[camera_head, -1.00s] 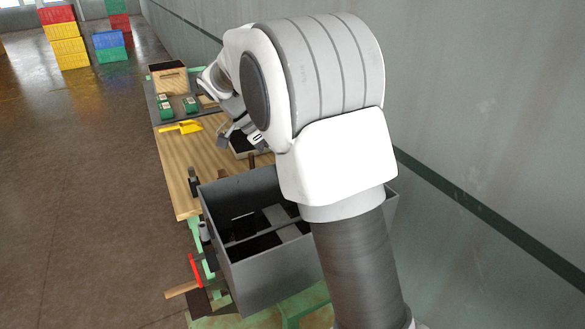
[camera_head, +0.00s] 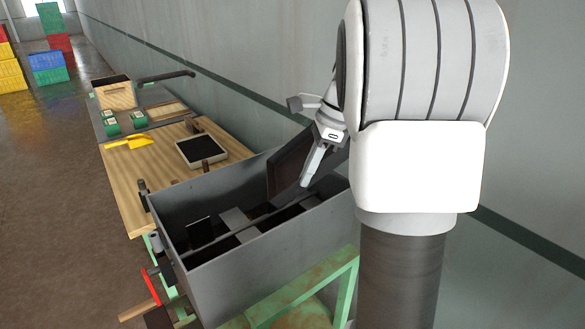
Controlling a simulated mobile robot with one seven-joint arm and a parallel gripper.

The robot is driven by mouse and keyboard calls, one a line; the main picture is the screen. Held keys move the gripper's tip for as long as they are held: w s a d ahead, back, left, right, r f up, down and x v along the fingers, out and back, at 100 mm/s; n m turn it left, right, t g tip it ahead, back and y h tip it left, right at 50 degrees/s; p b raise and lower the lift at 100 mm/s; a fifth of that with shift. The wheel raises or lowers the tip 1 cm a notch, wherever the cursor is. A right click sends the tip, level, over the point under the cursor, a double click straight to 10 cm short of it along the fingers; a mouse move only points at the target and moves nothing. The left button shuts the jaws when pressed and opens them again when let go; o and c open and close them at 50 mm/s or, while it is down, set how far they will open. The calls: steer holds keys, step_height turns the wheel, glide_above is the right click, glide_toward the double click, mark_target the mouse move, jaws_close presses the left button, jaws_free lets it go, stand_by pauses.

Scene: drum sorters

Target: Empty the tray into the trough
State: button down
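A dark brown tray (camera_head: 287,162) is tipped steeply over the far right part of the trough, seen as a flat panel with a grey edge. My gripper (camera_head: 312,168) is at the tray's right side, fingers pointing down, and seems shut on its rim; the contact is partly hidden. The trough (camera_head: 275,250) is a deep grey metal box with crosspieces and dark spaces inside. I cannot tell what, if anything, is in the tray or is falling from it.
A wooden table (camera_head: 165,172) beyond the trough holds a black-topped box (camera_head: 203,150), a yellow scoop (camera_head: 130,141), green items (camera_head: 112,128) and a wooden bin (camera_head: 115,95). A red handle (camera_head: 151,287) is at the trough's left. A wall stands right; floor is open left.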

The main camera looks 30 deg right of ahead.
steer(key=s+d+f+t+y+p, duration=0.2)
steer(key=s+d+f+y, duration=0.1)
steer(key=d+y, duration=0.4)
steer(key=shift+d+f+t+y, duration=0.3)
steer(key=shift+d+f+t, duration=0.1)
steer(key=shift+d+f, duration=0.35)
steer(key=shift+s, duration=0.1)
step_height(320, 180, up, 4)
steer(key=p, duration=0.4)
steer(key=shift+p, duration=0.3)
